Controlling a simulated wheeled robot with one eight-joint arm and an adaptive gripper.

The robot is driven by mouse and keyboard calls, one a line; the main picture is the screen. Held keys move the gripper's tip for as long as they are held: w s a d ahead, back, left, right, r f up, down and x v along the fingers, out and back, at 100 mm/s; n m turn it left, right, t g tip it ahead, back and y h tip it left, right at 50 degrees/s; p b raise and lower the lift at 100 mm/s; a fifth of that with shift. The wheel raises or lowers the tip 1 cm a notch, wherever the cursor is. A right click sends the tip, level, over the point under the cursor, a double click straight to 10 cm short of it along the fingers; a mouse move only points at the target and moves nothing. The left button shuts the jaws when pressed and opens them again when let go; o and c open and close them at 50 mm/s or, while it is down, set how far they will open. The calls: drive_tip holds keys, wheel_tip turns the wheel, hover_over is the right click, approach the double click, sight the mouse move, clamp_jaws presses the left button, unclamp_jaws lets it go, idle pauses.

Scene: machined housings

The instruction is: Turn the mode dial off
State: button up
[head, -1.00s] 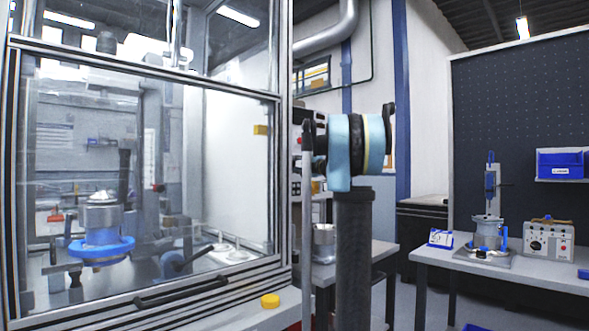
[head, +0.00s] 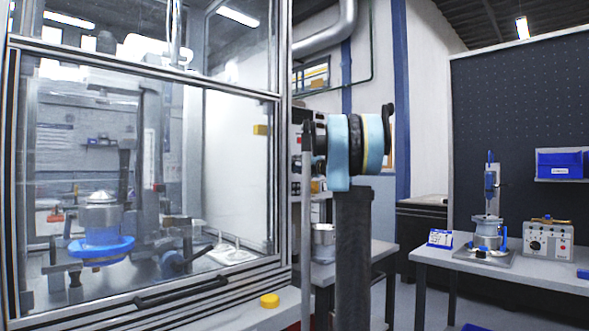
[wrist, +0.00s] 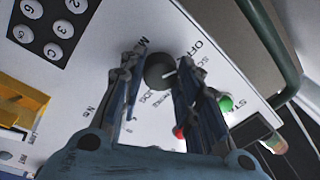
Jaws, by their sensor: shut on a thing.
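The mode dial (wrist: 158,72) is a dark round knob on a white panel (wrist: 110,45) in the wrist view. Printed labels surround it; "OFF" reads at its upper right, and others are partly covered by my fingers. A small light mark shows at the dial's right side, but I cannot tell which label it points to. My gripper (wrist: 161,68) has one finger on each side of the dial and is shut on it. In the head view my arm covers the gripper and the dial.
In the wrist view, a green button (wrist: 226,103) and a red one (wrist: 179,132) lie close to the right finger. A keypad (wrist: 52,25) is at upper left, a yellow part (wrist: 20,105) at left. In the head view, a glazed enclosure (head: 283,150) stands left, a workbench (head: 430,258) right.

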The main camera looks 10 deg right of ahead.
drive_tip(key=o, duration=1.1)
drive_tip(key=shift+a+f, duration=0.1)
drive_tip(key=shift+f, duration=0.15)
drive_tip(key=shift+r, duration=0.1)
drive_tip(key=shift+s+d, duration=0.15)
drive_tip(key=shift+d, duration=0.1)
drive_tip(key=v, duration=1.1)
drive_tip(key=shift+s+d, duration=0.1)
